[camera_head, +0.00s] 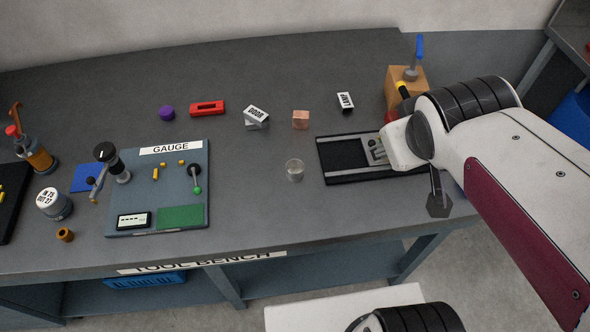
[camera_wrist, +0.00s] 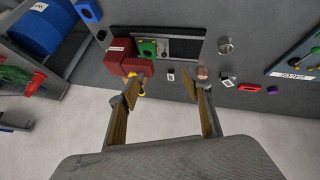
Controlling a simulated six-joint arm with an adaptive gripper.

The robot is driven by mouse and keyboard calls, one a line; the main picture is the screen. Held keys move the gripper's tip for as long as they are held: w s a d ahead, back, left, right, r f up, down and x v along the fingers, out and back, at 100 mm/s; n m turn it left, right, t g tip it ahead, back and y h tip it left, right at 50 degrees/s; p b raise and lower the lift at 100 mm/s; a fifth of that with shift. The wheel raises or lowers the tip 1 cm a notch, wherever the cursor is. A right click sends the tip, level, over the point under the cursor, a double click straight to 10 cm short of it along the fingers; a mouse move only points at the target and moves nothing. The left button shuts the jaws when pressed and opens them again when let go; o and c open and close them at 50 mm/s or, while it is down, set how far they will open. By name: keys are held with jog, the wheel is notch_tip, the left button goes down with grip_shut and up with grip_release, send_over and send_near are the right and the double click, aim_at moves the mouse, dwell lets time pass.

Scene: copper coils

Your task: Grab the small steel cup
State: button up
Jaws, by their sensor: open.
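The small steel cup (camera_head: 295,170) stands on the grey bench, between the gauge board and the black tray in the head view. It looks upright, and its round open top faces up. In the wrist view the cup (camera_wrist: 225,45) is at the upper right, beyond the fingers and beside the tray's end. My gripper (camera_wrist: 168,84) is open, with its two fingers spread wide and nothing held between them. It is well apart from the cup. In the head view my arm comes in from the right, and its fingers cannot be made out clearly.
The black tray (camera_head: 345,155) lies right of the cup. The gauge board (camera_head: 140,218) with fittings lies left. A copper cube (camera_head: 300,120), a DOOR-labelled block (camera_head: 256,117), a red block (camera_head: 207,107) and a LAMP-labelled block (camera_head: 345,102) sit behind. Bench around the cup is clear.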

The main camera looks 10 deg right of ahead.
jog(key=w+d+f+n+t, duration=0.1)
jog(key=w+d+f+n, duration=0.3)
jog(key=w, duration=0.5)
jog(key=w+a+f+n+y, duration=0.1)
jog(key=w+f+n+y, duration=0.1)
jog(key=f, duration=0.2)
jog(key=w+a+f+n+y, duration=0.1)
jog(key=w+a+f+y, duration=0.1)
jog(key=f, duration=0.3)
jog(key=w+a+f+n+y, duration=0.2)
jog(key=f, duration=0.2)
jog(key=shift+f+n+t, duration=0.15)
jog(key=shift+n+t, duration=0.15)
jog(key=shift+t, duration=0.1)
jog(key=s+a+f+y, duration=0.2)
jog(key=a+y, duration=0.1)
jog(key=shift+f+g, duration=0.3)
jog(key=shift+f, duration=0.05)
jog(key=s+a+y, duration=0.2)
jog(key=y, duration=0.1)
jog(key=shift+s+a+f, duration=0.3)
jog(key=shift+s+a, duration=0.1)
jog(key=shift+s+a+r+y, duration=0.15)
jog(key=shift+s+a+y, duration=0.4)
jog(key=shift+y, duration=0.25)
